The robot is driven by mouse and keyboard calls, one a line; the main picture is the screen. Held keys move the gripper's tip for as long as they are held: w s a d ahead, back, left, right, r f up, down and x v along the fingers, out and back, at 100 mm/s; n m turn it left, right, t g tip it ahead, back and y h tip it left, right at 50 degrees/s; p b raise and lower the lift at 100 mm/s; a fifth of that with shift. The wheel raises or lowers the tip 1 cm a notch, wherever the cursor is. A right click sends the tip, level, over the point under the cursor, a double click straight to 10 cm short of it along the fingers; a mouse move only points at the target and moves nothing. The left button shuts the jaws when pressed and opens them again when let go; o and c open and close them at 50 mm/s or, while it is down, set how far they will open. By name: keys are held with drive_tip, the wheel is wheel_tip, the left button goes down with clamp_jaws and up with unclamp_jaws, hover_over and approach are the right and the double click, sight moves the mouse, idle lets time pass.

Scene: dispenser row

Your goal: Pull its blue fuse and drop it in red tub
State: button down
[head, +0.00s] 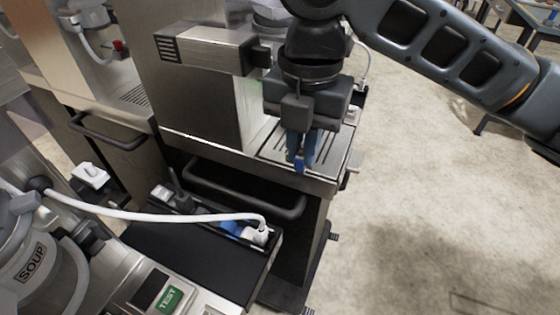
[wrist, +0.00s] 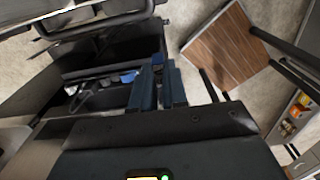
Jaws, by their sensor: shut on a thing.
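My gripper (head: 301,160) hangs pointing down in front of the middle machine's drip tray. Most of the fuse is hidden by the fingers. I cannot make out a red tub in either view.
A dark trough (head: 205,212) below holds plugs, a white cable (head: 160,214) and another blue part (head: 232,228). A machine labelled SOUP (head: 32,262) with a green TEST button (head: 168,298) stands at front left. A wooden-topped table (wrist: 225,50) stands apart. Open floor lies to the right.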

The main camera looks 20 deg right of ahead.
drive_tip(key=shift+d+r, duration=0.1)
drive_tip(key=shift+d, duration=0.1)
drive_tip(key=shift+r+p, duration=0.9)
drive_tip(key=shift+r, duration=0.1)
idle(1.0)
drive_tip(key=shift+r+p, duration=1.3)
drive_tip(key=shift+r, duration=0.2)
